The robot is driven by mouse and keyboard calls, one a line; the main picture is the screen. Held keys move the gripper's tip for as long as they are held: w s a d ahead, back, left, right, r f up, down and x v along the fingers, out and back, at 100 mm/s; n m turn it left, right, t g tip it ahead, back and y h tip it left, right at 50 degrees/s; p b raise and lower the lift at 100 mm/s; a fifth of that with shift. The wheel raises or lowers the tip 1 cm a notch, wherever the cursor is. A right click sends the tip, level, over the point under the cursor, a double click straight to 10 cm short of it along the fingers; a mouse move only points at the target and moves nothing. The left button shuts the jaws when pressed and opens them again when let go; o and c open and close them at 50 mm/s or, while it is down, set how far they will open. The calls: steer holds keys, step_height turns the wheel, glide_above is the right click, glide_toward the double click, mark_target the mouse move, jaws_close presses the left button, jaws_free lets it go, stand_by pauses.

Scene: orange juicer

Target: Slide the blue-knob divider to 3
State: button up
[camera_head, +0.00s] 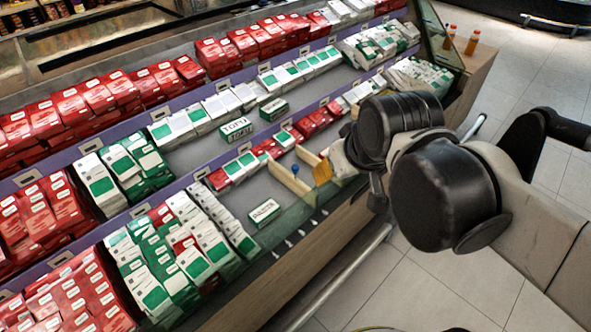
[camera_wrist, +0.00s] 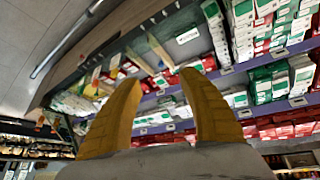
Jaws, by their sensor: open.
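The blue knob (camera_head: 295,168) shows on a pale wooden divider (camera_head: 289,181) in an open bay of the lower shelf in the head view. My gripper (camera_wrist: 160,80) is open and empty in the wrist view, with its two yellow fingers well apart.
A second pale divider (camera_head: 308,157) stands close behind, near my finger. A green-and-white box (camera_head: 264,212) lies in the bay's bare floor to the left. Stacked cartons (camera_head: 190,245) fill the shelf farther left. A metal rail (camera_head: 345,275) runs low along the front.

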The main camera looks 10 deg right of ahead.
steer(key=w+r+n+g, duration=0.1)
steer(key=w+r+n, duration=0.1)
steer(key=w, duration=0.5)
steer(key=n+g+p, duration=0.3)
steer(key=n+g, duration=0.2)
steer(key=n, duration=0.6)
glide_above(295, 167)
step_height(295, 167, down, 21)
step_height(295, 167, down, 12)
steer(key=b, duration=0.3)
steer(key=shift+d, duration=0.1)
steer(key=shift+f+b, duration=0.35)
steer(key=shift+f, duration=0.3)
